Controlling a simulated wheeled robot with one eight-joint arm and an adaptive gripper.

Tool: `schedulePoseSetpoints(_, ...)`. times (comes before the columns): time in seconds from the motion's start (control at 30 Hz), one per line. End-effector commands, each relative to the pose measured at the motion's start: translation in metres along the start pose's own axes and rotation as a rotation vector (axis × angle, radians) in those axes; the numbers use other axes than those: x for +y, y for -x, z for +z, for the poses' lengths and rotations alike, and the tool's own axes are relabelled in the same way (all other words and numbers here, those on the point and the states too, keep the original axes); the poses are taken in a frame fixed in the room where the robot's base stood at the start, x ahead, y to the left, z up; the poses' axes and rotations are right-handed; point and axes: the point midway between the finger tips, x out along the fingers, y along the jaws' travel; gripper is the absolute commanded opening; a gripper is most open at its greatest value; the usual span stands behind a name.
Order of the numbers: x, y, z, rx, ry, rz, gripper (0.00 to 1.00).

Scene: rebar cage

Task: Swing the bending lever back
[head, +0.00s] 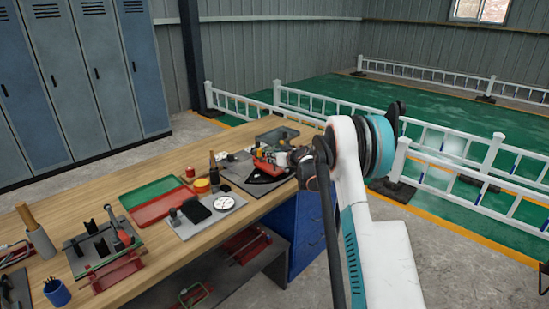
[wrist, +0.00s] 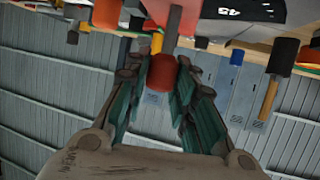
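The bending lever's red grip (wrist: 162,73) shows in the wrist view with its end toward the camera. My gripper (wrist: 162,82) has its teal-padded fingers close on both sides of this grip, with no clear gap, and looks shut on it. A red and grey part continues from the grip toward the top edge. The bender (head: 268,166) there has a dark plate and red and orange parts; the lever cannot be picked out clearly.
The wooden bench (head: 150,265) carries a green and red tray (head: 158,202), a grey plate with a dial gauge (head: 224,203) and a red-and-black fixture (head: 103,247). A grey tray (head: 278,136) lies behind the bender. White railings (head: 440,180) stand right of my arm.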

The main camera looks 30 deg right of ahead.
Motion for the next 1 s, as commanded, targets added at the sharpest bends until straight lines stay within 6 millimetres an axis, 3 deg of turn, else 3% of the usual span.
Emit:
schedulePoseSetpoints(0.07, 0.000, 0.000, 0.000, 0.000, 0.000, 0.000, 0.00)
schedulePoseSetpoints(0.47, -0.004, 0.000, 0.000, 0.000, -0.008, 0.022, 0.00)
schedulePoseSetpoints(1.0, -0.030, -0.003, -0.001, 0.001, -0.082, 0.206, 0.00)
